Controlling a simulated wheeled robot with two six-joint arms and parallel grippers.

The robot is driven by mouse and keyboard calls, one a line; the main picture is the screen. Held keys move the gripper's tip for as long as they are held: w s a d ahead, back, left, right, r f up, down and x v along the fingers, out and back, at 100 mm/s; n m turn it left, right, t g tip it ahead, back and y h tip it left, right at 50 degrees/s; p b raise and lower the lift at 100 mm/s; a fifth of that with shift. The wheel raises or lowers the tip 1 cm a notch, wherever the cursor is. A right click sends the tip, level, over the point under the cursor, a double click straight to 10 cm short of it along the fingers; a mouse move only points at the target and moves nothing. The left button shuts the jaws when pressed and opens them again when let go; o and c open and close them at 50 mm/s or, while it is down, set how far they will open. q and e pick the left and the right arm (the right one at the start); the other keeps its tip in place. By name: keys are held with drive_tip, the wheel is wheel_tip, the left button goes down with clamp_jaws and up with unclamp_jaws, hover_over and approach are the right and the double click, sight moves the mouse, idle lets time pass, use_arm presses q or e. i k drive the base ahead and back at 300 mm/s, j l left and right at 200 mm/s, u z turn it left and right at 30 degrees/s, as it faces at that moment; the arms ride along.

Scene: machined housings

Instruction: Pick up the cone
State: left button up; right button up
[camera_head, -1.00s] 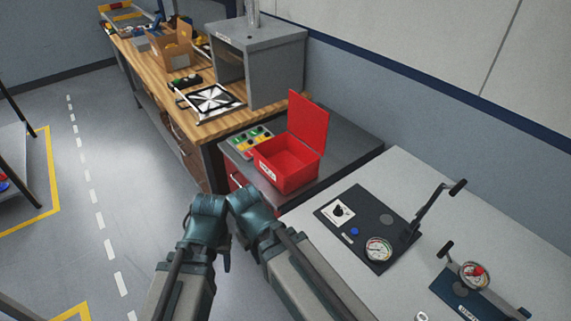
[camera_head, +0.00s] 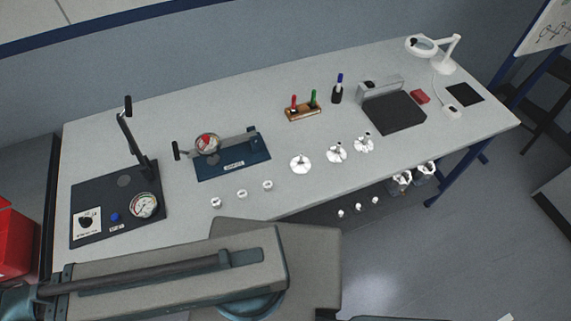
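No thing stands out surely as the cone. Three pale metal pieces with flared bases and narrow tops, the first (camera_head: 300,163), the second (camera_head: 337,153) and the third (camera_head: 363,144), stand in a slanting row on the white table (camera_head: 240,120); they look the most cone-like. Three small white ring-like pieces (camera_head: 242,193) lie near the front edge. One of my arms crosses the lower left of the head view, its teal wrist part cut off at the left edge. No fingertips of either gripper show, and nothing held is visible.
A black lever fixture with a gauge (camera_head: 144,206) and a blue fixture (camera_head: 232,162) stand at left. A pen holder (camera_head: 303,110), a black-topped device (camera_head: 394,112) and a lamp (camera_head: 447,55) stand behind. More pieces (camera_head: 401,180) sit below the table. A red box (camera_head: 15,235) is far left.

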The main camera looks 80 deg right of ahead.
sight(301, 168)
drive_tip(key=j+z, duration=0.1)
drive_tip(key=z, duration=3)
drive_tip(key=k+l+u, duration=0.15)
drive_tip(key=l+u, duration=0.2)
drive_tip(key=l, duration=0.15)
drive_tip(key=k+l+u, duration=0.5)
drive_tip(key=l+u, duration=0.15)
drive_tip(key=l, duration=0.2)
